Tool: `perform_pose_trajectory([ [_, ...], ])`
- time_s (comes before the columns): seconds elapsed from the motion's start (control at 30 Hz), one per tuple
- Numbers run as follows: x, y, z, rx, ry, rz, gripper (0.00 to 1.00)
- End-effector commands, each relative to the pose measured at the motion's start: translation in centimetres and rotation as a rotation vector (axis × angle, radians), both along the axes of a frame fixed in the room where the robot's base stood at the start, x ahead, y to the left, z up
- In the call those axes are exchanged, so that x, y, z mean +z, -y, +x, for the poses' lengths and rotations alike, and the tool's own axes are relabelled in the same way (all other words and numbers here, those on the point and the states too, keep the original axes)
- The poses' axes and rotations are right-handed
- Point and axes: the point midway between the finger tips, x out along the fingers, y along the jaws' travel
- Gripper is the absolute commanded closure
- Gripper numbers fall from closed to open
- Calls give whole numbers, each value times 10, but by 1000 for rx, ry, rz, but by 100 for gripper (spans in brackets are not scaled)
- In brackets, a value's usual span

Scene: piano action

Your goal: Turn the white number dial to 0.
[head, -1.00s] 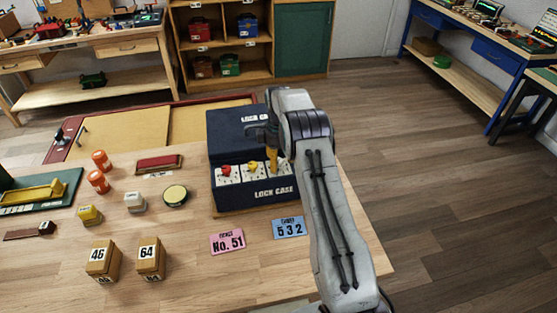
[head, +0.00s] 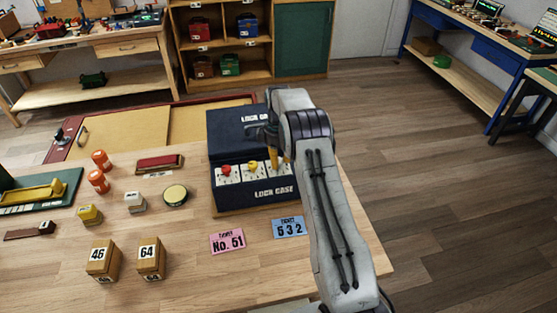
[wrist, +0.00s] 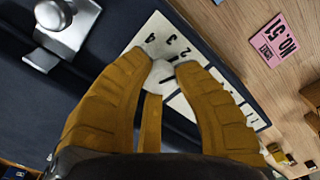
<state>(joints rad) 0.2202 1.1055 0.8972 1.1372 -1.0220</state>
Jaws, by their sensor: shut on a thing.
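The dark blue lock case (head: 230,197) stands on the wooden table with its lid up. Its front carries a row of white number plates. The left one bears a red knob (head: 226,170) and the middle one a yellow knob (head: 250,167). My gripper (head: 274,160) points down at the right plate and hides most of it. In the wrist view, my gripper's yellow fingers (wrist: 158,73) are shut on the white dial (wrist: 160,76), seen between the tips. The dial's pointer is hidden.
A pink ticket (head: 227,241) and a blue ticket (head: 288,227) lie in front of the case. Two numbered wooden blocks, 46 (head: 103,259) and 64 (head: 148,257), stand front left. A metal fitting (wrist: 65,25) on the case is near my gripper.

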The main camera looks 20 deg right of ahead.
Motion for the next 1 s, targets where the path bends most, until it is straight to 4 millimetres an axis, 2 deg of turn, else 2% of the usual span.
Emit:
perform_pose_trajectory([
  [0.37,-4,0,-1,-145,-5,1,100],
  [1.0,-4,0,-2,-741,-7,1,100],
])
